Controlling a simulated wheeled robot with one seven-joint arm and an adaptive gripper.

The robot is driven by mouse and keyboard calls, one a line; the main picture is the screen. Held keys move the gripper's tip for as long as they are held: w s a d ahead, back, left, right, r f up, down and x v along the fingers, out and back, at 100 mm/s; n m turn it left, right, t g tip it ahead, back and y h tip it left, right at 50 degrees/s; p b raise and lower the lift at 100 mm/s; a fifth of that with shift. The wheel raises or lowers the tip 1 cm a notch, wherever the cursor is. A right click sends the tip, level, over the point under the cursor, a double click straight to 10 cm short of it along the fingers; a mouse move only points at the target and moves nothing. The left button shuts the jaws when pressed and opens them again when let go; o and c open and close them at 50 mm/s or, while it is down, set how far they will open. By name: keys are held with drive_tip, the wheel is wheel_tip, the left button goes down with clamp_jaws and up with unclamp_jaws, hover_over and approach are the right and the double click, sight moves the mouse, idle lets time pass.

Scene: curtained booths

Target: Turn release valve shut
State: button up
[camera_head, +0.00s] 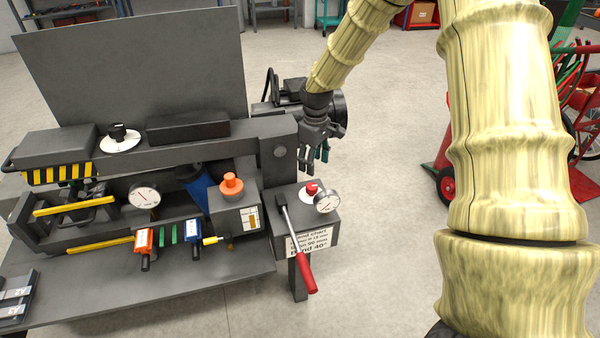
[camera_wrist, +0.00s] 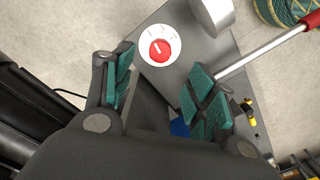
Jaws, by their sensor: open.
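The release valve is likely the red knob (camera_head: 312,187) on a white dial, on top of the grey pump block (camera_head: 318,232) at the right end of the bench. In the wrist view the red knob (camera_wrist: 160,50) sits on its white disc with a white pointer mark, beyond the fingertips and near the top centre. My gripper (camera_head: 314,160) hangs above and behind the block, fingers pointing down. In the wrist view my gripper (camera_wrist: 163,88) is open with green-padded fingers apart and nothing between them. It is not touching the knob.
A round gauge (camera_head: 327,201) stands right beside the knob. A pump lever with a red grip (camera_head: 305,272) slants across the block's front. An orange knob (camera_head: 231,184) and a dark motor (camera_head: 300,100) are close by. Open floor lies right of the block.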

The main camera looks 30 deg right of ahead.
sight(312, 186)
wheel_tip(312, 186, down, 10)
drive_tip(key=shift+f+b, duration=0.15)
drive_tip(key=shift+b, duration=0.25)
idle(0.4)
drive_tip(key=c, duration=1.1)
